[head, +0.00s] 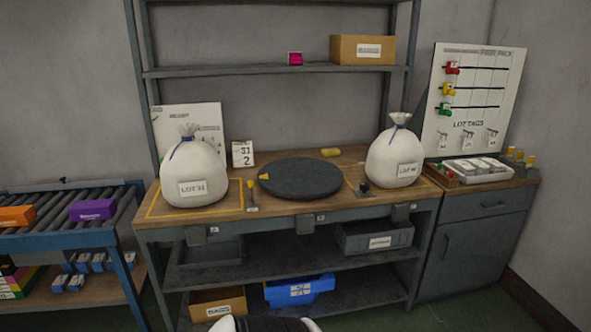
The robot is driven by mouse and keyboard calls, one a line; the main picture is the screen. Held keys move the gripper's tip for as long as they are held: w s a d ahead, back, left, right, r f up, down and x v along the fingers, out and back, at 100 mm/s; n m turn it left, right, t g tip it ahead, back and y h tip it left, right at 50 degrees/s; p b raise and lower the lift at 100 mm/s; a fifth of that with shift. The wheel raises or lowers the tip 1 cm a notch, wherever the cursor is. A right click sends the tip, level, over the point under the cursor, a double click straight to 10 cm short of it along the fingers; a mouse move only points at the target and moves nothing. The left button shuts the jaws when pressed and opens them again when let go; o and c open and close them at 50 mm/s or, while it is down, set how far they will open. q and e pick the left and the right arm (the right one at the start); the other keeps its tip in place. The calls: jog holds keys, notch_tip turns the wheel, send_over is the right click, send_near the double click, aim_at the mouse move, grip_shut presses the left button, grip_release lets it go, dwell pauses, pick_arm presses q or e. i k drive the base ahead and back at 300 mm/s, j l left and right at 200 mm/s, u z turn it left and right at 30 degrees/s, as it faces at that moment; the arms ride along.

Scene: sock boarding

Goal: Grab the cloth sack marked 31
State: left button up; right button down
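Two white cloth sacks stand upright on the wooden workbench (250,209), each tied at the neck with a blue tie. The left sack (195,170) stands inside a yellow-outlined area and has a white label (192,188) that seems to begin with LOT; its number is too blurred to be sure of. A small card (242,154) behind the left sack seems to read 31 and 2. Neither of my grippers shows in the head view.
A dark round turntable (300,180) lies between the sacks, with small yellow-tipped items near it. A shelf (230,70) above holds a cardboard box (362,50). A roller conveyor (60,222) is at left; a cabinet (476,235) with trays stands at right.

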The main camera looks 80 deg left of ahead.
aim_at(193, 175)
jog(key=j+u, duration=0.1)
jog(key=u, duration=3.1)
